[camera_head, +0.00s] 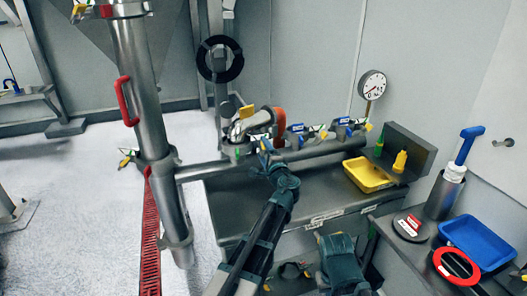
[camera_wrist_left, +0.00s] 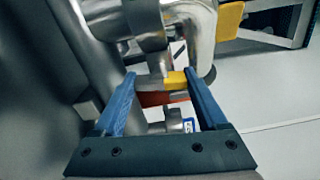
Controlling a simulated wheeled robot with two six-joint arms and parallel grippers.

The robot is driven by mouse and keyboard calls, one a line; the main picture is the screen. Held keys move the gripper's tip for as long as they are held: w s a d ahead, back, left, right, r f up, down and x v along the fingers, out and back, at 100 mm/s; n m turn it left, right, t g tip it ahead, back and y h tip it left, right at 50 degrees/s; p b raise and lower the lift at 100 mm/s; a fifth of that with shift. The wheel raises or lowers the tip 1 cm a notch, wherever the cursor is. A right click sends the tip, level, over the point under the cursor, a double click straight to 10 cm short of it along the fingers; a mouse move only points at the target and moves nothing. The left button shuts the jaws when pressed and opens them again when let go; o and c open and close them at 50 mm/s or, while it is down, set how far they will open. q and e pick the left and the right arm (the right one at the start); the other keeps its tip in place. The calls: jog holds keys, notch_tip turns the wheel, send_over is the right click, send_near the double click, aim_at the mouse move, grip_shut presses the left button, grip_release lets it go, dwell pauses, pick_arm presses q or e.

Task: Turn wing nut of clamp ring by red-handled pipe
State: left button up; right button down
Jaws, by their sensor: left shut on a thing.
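A tall steel pipe (camera_head: 135,60) with a red handle (camera_head: 127,101) stands at the left in the head view. A clamp ring (camera_head: 165,160) sits around its lower part, with a small wing nut (camera_head: 127,158) with coloured tips sticking out to its left. My left gripper (camera_head: 266,150) is away to the right of that pipe, at the curved fittings above the sink bench. In the left wrist view, its blue fingers (camera_wrist_left: 163,88) are shut on a yellow-tipped metal wing nut (camera_wrist_left: 174,79), beside a shiny bent pipe (camera_wrist_left: 196,35). Its fingertips are small and partly hidden in the head view.
A steel elbow (camera_head: 248,124) and a row of blue-tagged fittings (camera_head: 296,129) run along the back of the bench. A yellow tray (camera_head: 366,175), pressure gauge (camera_head: 372,85) and blue tray (camera_head: 477,243) stand to the right.

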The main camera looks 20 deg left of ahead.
pick_arm(q)
jog(key=n, duration=0.5)
jog(key=shift+n, duration=2.5)
jog(key=o, duration=1.3)
jog(key=v, duration=1.4)
jog(key=shift+f, duration=0.1)
